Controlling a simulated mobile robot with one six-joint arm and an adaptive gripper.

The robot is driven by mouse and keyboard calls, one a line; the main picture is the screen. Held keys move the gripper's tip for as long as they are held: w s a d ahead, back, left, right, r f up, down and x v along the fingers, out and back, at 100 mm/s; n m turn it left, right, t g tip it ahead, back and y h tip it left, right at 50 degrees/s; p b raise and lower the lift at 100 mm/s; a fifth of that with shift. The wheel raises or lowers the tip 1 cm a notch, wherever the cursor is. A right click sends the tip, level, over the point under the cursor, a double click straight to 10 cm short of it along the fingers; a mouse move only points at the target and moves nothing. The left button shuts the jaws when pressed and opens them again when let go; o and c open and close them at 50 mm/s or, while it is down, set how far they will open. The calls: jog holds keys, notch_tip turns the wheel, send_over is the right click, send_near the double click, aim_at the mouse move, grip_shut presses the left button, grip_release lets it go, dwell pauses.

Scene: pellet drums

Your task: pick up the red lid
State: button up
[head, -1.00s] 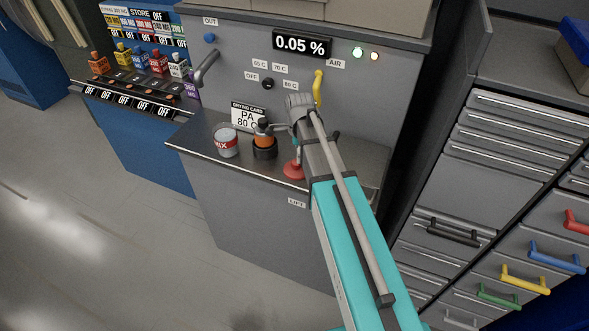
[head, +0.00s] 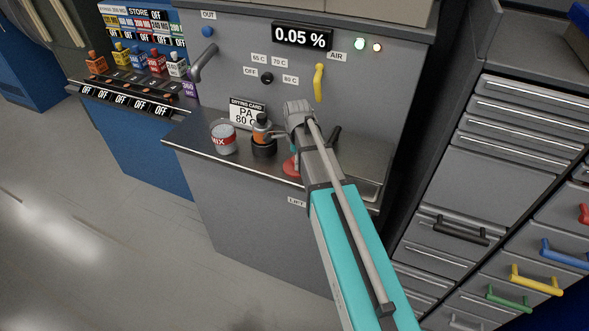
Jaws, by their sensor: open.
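The red lid (head: 291,167) sits on the counter of the grey drying station, near its front edge. My arm partly covers its right side and top. My gripper (head: 278,136) is at the far end of the teal arm, above and behind the lid, just right of an orange and dark bottle (head: 261,130). The gripper is open. Its fingers are small and partly hidden by my wrist, and I cannot tell whether they touch the bottle. I see nothing held. The gripper looks apart from the lid.
The bottle stands in a black round holder (head: 264,149). A yellow handle (head: 319,83) sticks out of the panel above my wrist. The counter's front left (head: 190,141) is clear.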

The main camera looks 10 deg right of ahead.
jog(key=shift+f, duration=0.1)
jog(key=shift+c, duration=0.2)
dwell(0.4)
jog(key=c, duration=1)
jog(key=shift+r, duration=0.2)
notch_tip(320, 180, up, 10)
jog(key=p, duration=1)
jog(key=shift+f, duration=0.2)
notch_tip(320, 180, up, 3)
jog(key=p, duration=0.2)
jog(key=shift+f+p, duration=0.15)
jog(key=shift+p, duration=0.2)
jog(key=shift+s, duration=0.2)
